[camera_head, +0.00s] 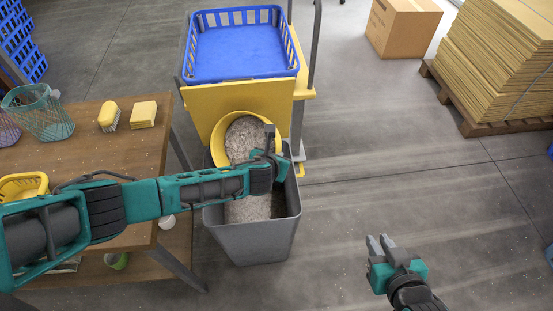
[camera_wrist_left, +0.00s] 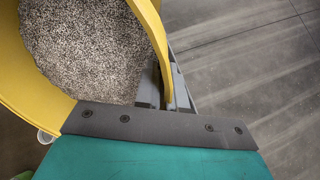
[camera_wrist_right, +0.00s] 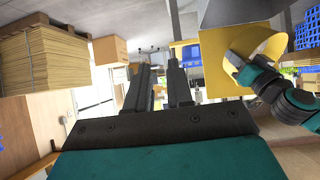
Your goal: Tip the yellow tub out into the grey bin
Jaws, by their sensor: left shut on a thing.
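The yellow tub (camera_head: 218,142) is tilted over the grey bin (camera_head: 255,243), its mouth facing my side. Speckled grey-white granules (camera_wrist_left: 85,45) show inside the tub in the left wrist view. Similar granules (camera_head: 246,209) show below the tub's mouth, inside the bin. My left gripper (camera_head: 271,143) is shut on the tub's rim at its right side; its forearm hides part of the bin. The tub's rim (camera_wrist_left: 152,30) also shows in the left wrist view. My right gripper (camera_head: 380,243) is empty, its fingers slightly apart, over bare floor right of the bin.
A yellow cart (camera_head: 240,101) carrying a blue basket (camera_head: 240,50) stands right behind the bin. A wooden table (camera_head: 85,160) with sponges and baskets is at the left. A cardboard box (camera_head: 402,30) and a pallet stack (camera_head: 505,60) are at the back right.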

